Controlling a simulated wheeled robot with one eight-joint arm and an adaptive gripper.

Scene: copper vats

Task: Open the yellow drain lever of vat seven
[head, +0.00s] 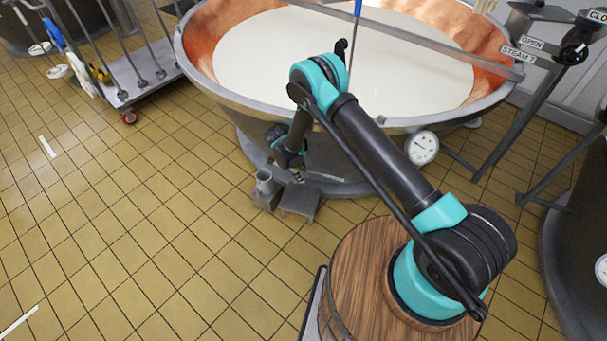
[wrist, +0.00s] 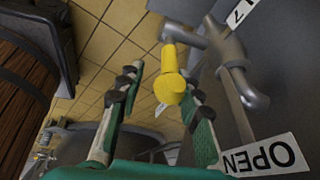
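The yellow drain lever (wrist: 172,80) shows in the wrist view, fixed to a grey pipe valve (wrist: 235,65) on the vat's side. A tag with a 7 (wrist: 241,12) and an upside-down OPEN label (wrist: 262,158) are beside it. My gripper (wrist: 165,76) is open, one finger on each side of the lever in the picture. A gap shows on both sides; I cannot tell how deep the lever sits between them. In the head view my gripper (head: 295,170) is low at the base of the copper vat (head: 205,75); the lever cannot be made out there.
A grey jug (head: 264,182) and a low grey stand (head: 300,202) are close to my gripper. A round gauge (head: 422,148) juts from the vat. A wheeled cart (head: 122,97) stands at the left. The tiled floor (head: 150,220) at the left is clear.

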